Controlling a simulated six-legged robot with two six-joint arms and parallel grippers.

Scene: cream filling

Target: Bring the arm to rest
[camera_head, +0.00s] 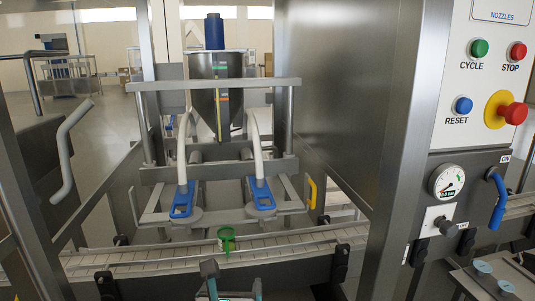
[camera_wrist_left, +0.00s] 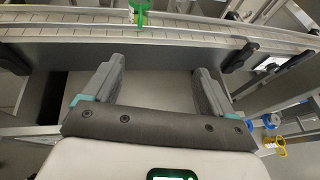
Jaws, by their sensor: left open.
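My left gripper (camera_head: 232,282) shows at the bottom middle of the head view, in front of the conveyor (camera_head: 150,266). In the left wrist view its two grey fingers (camera_wrist_left: 155,75) stand wide apart with nothing between them. A small green cup-like object (camera_head: 227,240) is on the conveyor beyond the gripper, and it shows at the top of the left wrist view (camera_wrist_left: 139,12). The fingers are apart from it. My right gripper is in neither view.
Two blue-handled nozzles (camera_head: 181,200) hang on a metal frame above the conveyor, under a steel hopper (camera_head: 215,85). A steel post (camera_head: 400,130) and a control panel (camera_head: 480,80) with buttons, gauge and blue lever (camera_head: 497,200) stand at right. The conveyor's side rail (camera_wrist_left: 130,38) lies ahead of the fingers.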

